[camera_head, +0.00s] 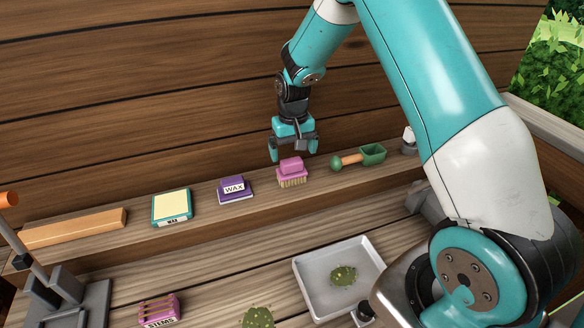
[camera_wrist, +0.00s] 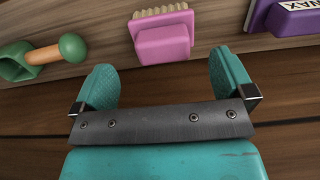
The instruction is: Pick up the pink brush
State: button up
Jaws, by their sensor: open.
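The pink brush (camera_head: 291,172) has a pink block handle on top and pale bristles below. It stands bristles down on the wooden shelf, between the purple wax box and the green scoop. My gripper (camera_head: 293,155) is open and empty, just above and behind the brush in the head view. In the wrist view the brush (camera_wrist: 162,38) lies ahead of the two teal fingertips (camera_wrist: 160,82), centred between them and apart from both. Nothing hides the brush in the wrist view.
A plank wall (camera_head: 150,100) rises behind. Below, a grey tray (camera_head: 306,284) holds a green clump.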

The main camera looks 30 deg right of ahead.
aim_at(292, 161)
jog(key=shift+w+a+f+p, duration=0.1)
jog(key=shift+f+p, duration=0.65)
jog(key=shift+f, duration=1)
jog(key=shift+w+f+p, duration=0.1)
jog(key=shift+f+p, duration=0.65)
jog(key=shift+f, duration=1)
jog(key=shift+c, duration=0.5)
jog(key=c, duration=1)
jog(key=shift+r, duration=0.1)
notch_tip(292, 161, up, 20)
jog(key=b, duration=0.5)
